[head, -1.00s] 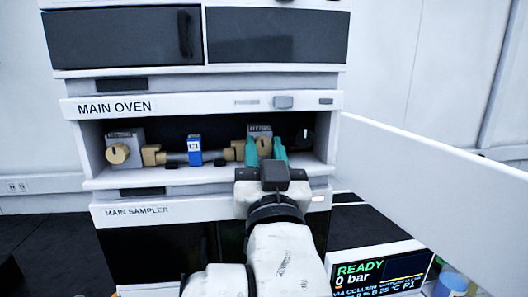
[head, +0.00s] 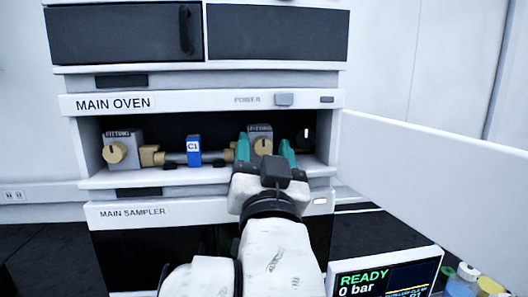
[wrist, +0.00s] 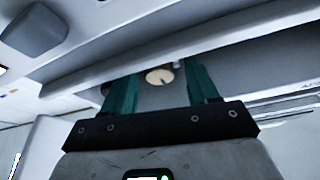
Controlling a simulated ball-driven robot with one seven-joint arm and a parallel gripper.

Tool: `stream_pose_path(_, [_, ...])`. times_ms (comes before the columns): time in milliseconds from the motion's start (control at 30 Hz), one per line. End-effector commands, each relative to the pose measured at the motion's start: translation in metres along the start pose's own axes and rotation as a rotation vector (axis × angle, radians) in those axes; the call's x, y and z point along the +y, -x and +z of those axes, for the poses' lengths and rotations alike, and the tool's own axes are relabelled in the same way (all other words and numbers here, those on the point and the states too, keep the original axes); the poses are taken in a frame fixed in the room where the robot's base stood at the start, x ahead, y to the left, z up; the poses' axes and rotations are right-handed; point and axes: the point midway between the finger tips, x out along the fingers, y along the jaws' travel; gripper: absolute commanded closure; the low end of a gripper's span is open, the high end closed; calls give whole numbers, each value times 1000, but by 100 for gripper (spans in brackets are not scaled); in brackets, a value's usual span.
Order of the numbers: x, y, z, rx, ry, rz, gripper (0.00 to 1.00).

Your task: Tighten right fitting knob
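The right fitting knob (head: 263,146) is a round tan knob with a dark mark, on the grey right fitting block (head: 260,131) inside the main oven. It also shows in the wrist view (wrist: 159,76), between my two green fingers. My gripper (head: 266,150) is open, with one finger to each side of the knob in the picture. The fingers look apart from the knob; I cannot tell how far the tips are in front of it.
The left fitting knob (head: 115,152) and the blue C1 column (head: 194,151) sit left in the oven bay. The white oven door (head: 430,190) stands open at right. A READY 0 bar screen (head: 385,275) is below it, beside several bottles (head: 465,277).

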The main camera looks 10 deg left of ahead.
Motion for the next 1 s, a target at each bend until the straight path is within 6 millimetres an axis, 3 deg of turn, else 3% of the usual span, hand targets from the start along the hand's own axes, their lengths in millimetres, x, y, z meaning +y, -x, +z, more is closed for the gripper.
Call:
stream_pose_path(333, [0, 10, 2, 0, 2, -2, 42])
stream_pose_path(700, [0, 78, 4, 0, 1, -3, 42])
stream_pose_path(1000, [0, 107, 1, 0, 0, -1, 42])
